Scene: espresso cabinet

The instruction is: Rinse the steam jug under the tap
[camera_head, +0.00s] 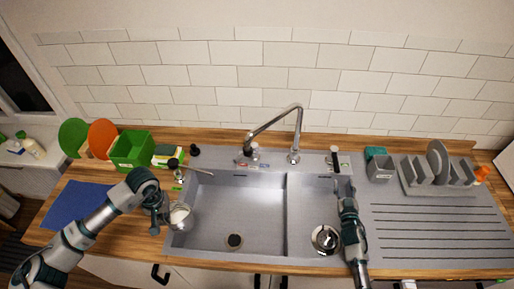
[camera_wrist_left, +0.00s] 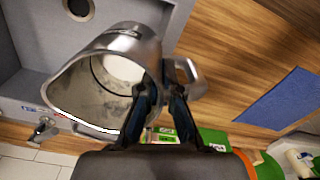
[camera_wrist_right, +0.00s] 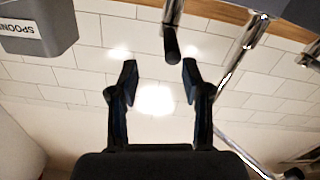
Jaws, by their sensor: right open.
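The metal steam jug (camera_head: 181,215) is over the left edge of the left sink basin (camera_head: 215,190). My right gripper (camera_wrist_right: 158,80) is open and empty. In the head view its arm reaches over the right basin, near a black-topped lever (camera_head: 335,157).
A grey spoon holder (camera_head: 381,172) and a dish rack (camera_head: 437,175) stand right of the sink. A green box (camera_head: 132,150), green and orange plates and a blue mat (camera_head: 78,205) are on the left counter. Drains show in both basins. The left basin's middle is clear.

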